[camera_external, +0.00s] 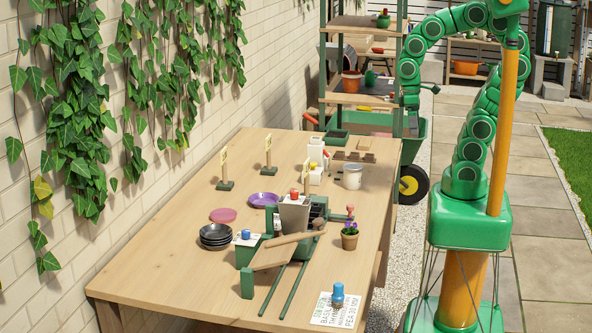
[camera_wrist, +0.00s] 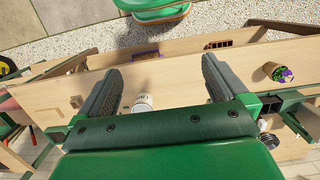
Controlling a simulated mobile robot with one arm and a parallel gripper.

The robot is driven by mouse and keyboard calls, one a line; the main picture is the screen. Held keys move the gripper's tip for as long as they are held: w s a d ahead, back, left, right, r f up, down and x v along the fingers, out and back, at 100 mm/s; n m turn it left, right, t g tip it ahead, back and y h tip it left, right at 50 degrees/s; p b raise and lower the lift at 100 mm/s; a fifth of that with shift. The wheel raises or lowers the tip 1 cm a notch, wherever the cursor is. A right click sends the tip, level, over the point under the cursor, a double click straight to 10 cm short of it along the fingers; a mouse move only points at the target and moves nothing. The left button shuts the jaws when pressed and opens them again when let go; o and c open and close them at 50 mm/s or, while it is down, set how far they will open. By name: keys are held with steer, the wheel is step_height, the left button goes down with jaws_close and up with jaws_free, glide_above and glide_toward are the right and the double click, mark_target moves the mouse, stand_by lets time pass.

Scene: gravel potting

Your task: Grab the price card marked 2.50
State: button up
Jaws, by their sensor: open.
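Three small yellow price cards stand upright on dark bases on the wooden table in the external view: a left one (camera_external: 224,156), a back one (camera_external: 268,142) and a right one (camera_external: 308,166) partly hidden behind other items. Their figures are too small to read, so I cannot tell which is 2.50. My gripper (camera_wrist: 160,62) is open and empty in the wrist view, its two dark fingers spread high over the table. In the external view my arm arches down beyond the table's back right, apart from the cards. I cannot make out any card in the wrist view.
A white mug (camera_external: 352,176) stands right of the cards; it also shows between my fingers in the wrist view (camera_wrist: 143,101). A white bottle (camera_external: 316,152), purple plate (camera_external: 264,199), black bowls (camera_external: 215,236), flowerpot (camera_external: 349,238) and green-and-wood device (camera_external: 270,255) crowd the table. The front left is clear.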

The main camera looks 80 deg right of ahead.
steer(key=shift+s+f, duration=0.3)
steer(key=shift+s, duration=0.35)
steer(key=shift+s+f, duration=0.25)
steer(key=shift+s, duration=0.35)
steer(key=shift+c, duration=0.2)
steer(key=c, duration=0.9)
steer(key=shift+c, duration=0.2)
steer(key=shift+r, duration=0.1)
